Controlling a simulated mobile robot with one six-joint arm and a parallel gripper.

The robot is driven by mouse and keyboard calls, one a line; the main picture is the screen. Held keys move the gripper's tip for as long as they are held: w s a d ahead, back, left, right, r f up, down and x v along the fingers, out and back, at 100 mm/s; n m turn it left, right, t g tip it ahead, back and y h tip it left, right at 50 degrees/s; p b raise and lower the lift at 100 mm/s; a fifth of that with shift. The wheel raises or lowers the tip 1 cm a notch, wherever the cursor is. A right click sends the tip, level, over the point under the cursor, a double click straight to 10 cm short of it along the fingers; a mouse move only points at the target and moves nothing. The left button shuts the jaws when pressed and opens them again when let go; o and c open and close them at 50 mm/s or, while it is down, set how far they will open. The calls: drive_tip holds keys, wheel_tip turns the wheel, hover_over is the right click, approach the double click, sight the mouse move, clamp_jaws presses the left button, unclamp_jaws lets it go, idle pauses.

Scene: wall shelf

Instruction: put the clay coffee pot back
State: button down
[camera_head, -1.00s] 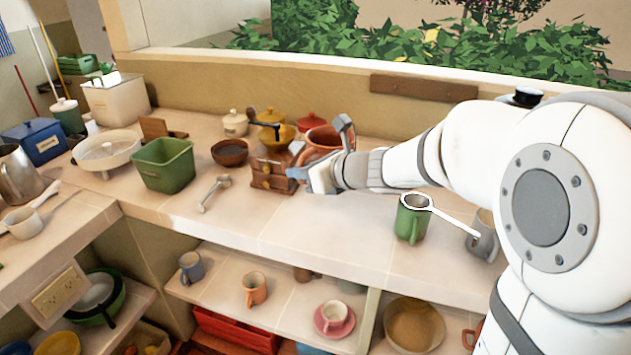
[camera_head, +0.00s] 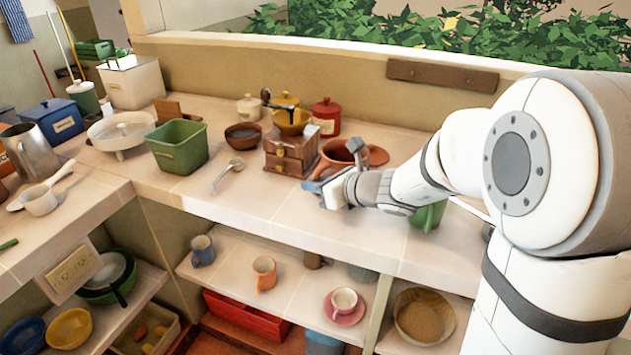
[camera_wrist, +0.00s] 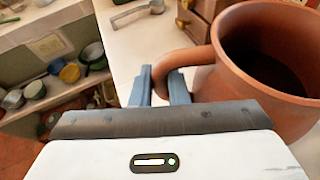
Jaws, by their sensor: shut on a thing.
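The clay coffee pot (camera_head: 336,155) is a reddish-brown, open-topped pot at the back middle of the counter, right of the wooden coffee grinder. It looks roughly upright; I cannot tell whether its base touches the counter. In the wrist view the pot (camera_wrist: 235,75) fills the right side, with its dark inside showing and its handle toward the left. My gripper (camera_wrist: 162,82) has its blue fingers shut on that handle. In the head view my gripper (camera_head: 325,190) is at the pot's front side, and my wrist hides the pot's lower part.
The grinder (camera_head: 283,165) stands close left of the pot. A red lidded jar (camera_head: 326,117) is behind it and a flat terracotta disc (camera_head: 377,155) right of it. A green mug (camera_head: 428,214) is partly hidden by my arm.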

drive_tip(key=c, duration=1.4)
unclamp_jaws()
